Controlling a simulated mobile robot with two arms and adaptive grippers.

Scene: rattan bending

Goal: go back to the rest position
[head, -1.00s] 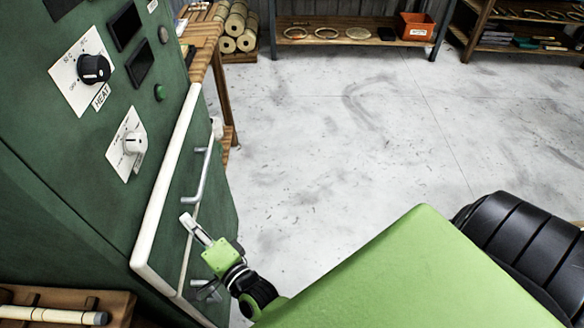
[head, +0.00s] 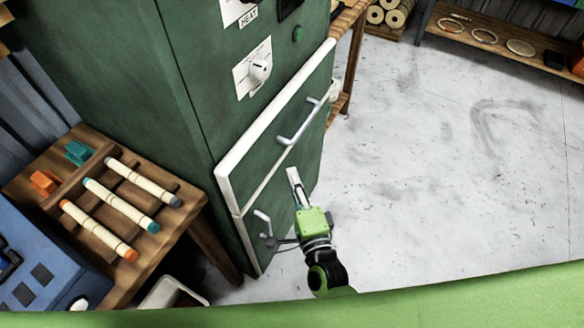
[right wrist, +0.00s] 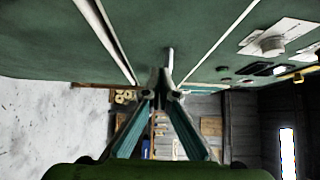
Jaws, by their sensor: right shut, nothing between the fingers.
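My right gripper (head: 296,182) is shut and empty. In the head view it stands in front of the green steam cabinet (head: 185,70), near the cabinet's lower door front. In the right wrist view the fingertips (right wrist: 165,85) meet close to the green cabinet face (right wrist: 40,35). I cannot tell whether they touch it. One metal handle (head: 300,125) is just above the gripper and another handle (head: 262,222) is to its lower left. My left gripper is not in view.
A wooden table (head: 215,245) left of the cabinet bears a rack with several rattan poles (head: 120,205) and orange (head: 44,182) and teal (head: 78,152) clips. A blue machine (head: 40,265) stands at the lower left, a pale bin (head: 172,294) below. Open floor (head: 430,180) lies to the right.

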